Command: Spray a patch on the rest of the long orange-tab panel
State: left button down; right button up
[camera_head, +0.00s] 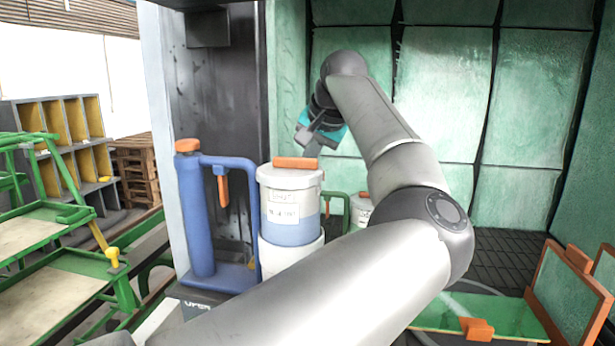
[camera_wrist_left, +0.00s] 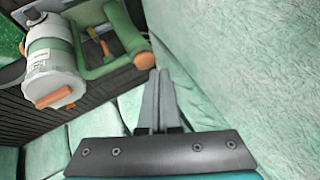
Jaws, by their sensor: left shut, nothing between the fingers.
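A flat green panel with an orange tab (camera_head: 477,328) lies at the lower right in the head view, partly hidden by my arm. Upright framed panels with orange tabs stand right of it; I cannot tell which is the long one. A blue spray stand (camera_head: 196,215) has an orange-handled tool (camera_head: 222,190) hanging from its pipe. Beside it is a white pot with a blue band (camera_head: 290,205). A green stand (camera_wrist_left: 100,62) and green-banded pot (camera_wrist_left: 48,62) show in the left wrist view. My left gripper (camera_head: 312,138) is above and behind the blue-banded pot, shut and empty; its fingers (camera_wrist_left: 158,82) touch nothing visible. My right gripper is out of view.
Green-coated booth walls (camera_head: 445,85) surround the back and right. A dark grated floor (camera_head: 505,255) lies at the right. Green racks (camera_head: 75,275) with pale boards, a grey shelf unit (camera_head: 60,130) and wooden pallets (camera_head: 138,165) stand at the left.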

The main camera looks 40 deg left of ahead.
pick_arm(q)
jog(key=shift+r, duration=0.1)
notch_tip(320, 180, up, 5)
jog(key=p, duration=0.4)
dwell(0.3)
dwell(0.4)
